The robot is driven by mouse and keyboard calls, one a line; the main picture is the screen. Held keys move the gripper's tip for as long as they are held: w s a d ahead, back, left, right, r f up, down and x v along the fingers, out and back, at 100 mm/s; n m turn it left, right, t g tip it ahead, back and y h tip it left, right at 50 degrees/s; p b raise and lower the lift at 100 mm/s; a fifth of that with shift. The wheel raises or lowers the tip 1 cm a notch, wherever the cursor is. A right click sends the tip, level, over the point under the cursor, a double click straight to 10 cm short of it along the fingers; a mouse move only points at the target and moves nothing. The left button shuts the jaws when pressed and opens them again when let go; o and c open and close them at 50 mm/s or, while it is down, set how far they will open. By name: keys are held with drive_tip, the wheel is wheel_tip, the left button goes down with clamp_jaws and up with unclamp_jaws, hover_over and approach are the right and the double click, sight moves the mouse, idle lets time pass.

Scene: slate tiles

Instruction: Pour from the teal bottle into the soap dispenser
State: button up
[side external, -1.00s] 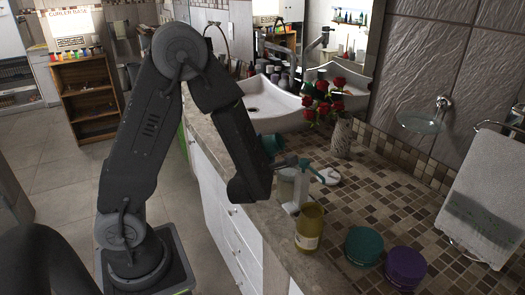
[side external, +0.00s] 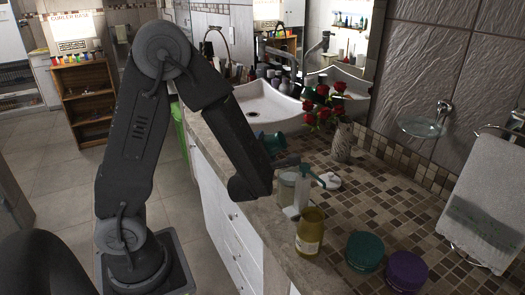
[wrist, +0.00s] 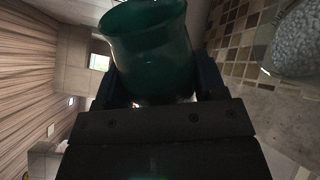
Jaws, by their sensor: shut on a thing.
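The teal bottle (side external: 272,143) is held at the end of my arm above the counter's front edge, tipped well over to the side. In the wrist view the bottle (wrist: 150,45) fills the upper middle, with its wide mouth at the top. My gripper (wrist: 158,88) is shut on it, one finger on each side. The soap dispenser, a pale clear container (side external: 287,188), stands just below and is partly hidden by my arm. A teal and white pump (side external: 307,181) shows beside it. I see no liquid flowing.
A yellow labelled bottle (side external: 310,232), a teal jar (side external: 364,251) and a purple jar (side external: 406,271) stand nearer on the tiled counter. A white round item (side external: 330,181) lies behind. A rose vase (side external: 342,142) and sink (side external: 268,108) are farther back.

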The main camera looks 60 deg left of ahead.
drive_tip(key=n, duration=0.2)
drive_tip(key=r+n, duration=0.1)
drive_tip(key=n, duration=0.1)
drive_tip(key=r+n, duration=0.1)
drive_tip(key=n, duration=0.3)
drive_tip(key=r+n, duration=0.1)
drive_tip(key=n, duration=0.3)
drive_tip(key=shift+r+n, duration=0.3)
drive_tip(key=shift+r, duration=0.05)
